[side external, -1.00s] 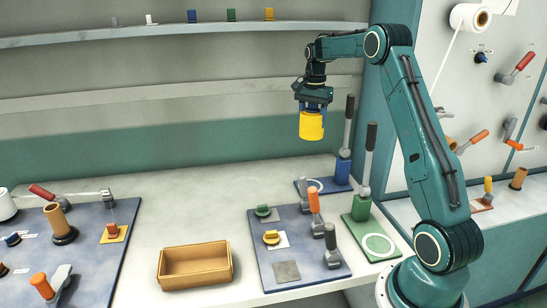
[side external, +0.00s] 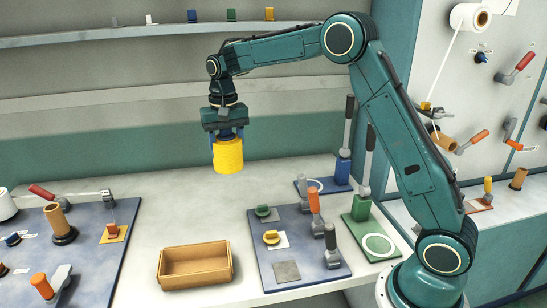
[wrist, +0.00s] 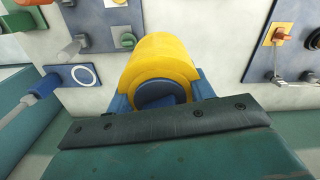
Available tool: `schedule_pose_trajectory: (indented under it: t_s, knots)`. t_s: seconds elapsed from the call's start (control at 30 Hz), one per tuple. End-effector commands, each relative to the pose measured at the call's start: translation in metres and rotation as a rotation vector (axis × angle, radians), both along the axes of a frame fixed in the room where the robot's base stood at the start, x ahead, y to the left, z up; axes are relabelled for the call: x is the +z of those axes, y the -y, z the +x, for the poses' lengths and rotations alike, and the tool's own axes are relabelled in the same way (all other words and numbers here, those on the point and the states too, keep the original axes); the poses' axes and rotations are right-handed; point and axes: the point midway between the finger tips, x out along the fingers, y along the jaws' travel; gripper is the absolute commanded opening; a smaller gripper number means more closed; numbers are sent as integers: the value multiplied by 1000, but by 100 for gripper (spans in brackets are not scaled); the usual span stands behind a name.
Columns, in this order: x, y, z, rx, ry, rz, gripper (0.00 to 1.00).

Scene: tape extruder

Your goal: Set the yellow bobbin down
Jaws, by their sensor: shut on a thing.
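The yellow bobbin (side external: 228,156) is a short, wide cylinder held upright in the air above the back of the work table. My gripper (side external: 225,136) is shut on it from above, and nothing touches its underside. In the wrist view the yellow bobbin (wrist: 160,66) sits between the blue fingers of my gripper (wrist: 163,95), with a dark blue round core showing in its end.
An open tan box (side external: 195,281) stands at the table's front. A blue panel with levers (side external: 287,251) lies right of it, another blue panel (side external: 87,239) left. Blue (side external: 343,172) and green (side external: 362,206) lever stations stand at right. The table behind the box is clear.

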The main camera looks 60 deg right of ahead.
Motion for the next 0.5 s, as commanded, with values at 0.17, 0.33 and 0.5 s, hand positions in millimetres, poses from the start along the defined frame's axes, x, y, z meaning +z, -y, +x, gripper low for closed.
schedule_pose_trajectory:
  t_s: [0.17,0.33,0.5]
  knots:
    - [1,-65,-3,195,1,0,26]
    - [0,-120,-13,369,0,0,26]
    - [-1,-161,-24,503,1,0,26]
